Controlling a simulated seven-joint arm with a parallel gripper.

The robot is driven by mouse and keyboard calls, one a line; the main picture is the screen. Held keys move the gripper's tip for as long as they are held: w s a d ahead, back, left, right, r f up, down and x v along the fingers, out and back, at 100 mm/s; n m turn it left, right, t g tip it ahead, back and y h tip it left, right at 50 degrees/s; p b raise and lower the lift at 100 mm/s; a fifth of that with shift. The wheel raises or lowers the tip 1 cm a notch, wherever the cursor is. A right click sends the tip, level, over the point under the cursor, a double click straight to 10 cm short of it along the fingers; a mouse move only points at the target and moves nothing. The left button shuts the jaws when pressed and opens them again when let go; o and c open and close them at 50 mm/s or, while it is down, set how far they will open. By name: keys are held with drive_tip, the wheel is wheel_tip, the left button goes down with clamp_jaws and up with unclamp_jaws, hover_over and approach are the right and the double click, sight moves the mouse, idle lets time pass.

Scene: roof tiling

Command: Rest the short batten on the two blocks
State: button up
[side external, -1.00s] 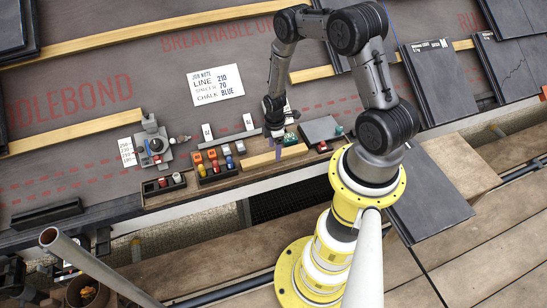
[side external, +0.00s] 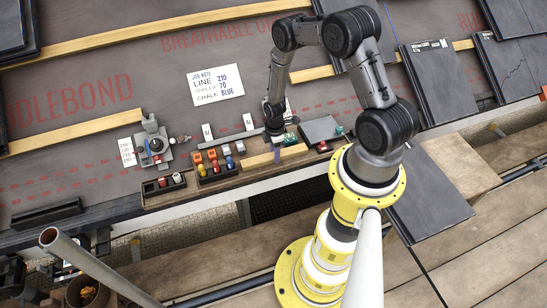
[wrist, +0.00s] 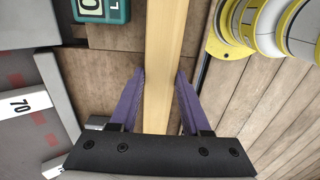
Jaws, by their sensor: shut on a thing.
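The short batten (side external: 262,160) is a pale wooden strip at the front of the tool board in the side view. In the wrist view the batten (wrist: 166,60) runs lengthwise between the purple fingers. My gripper (wrist: 160,75) is shut on it, one finger on each long side; the gripper also shows above the batten in the side view (side external: 277,152). I cannot make out the two blocks in either view, nor tell whether the batten touches anything beneath it.
A teal box (wrist: 101,10) lies beside the batten. Small coloured items in trays (side external: 214,162) stand left of the batten, and a grey slab (side external: 320,130) lies to its right. A white note (side external: 216,87) lies on the membrane behind. The roof edge is just in front.

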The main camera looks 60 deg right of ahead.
clamp_jaws()
drive_tip(key=shift+r, duration=2.55)
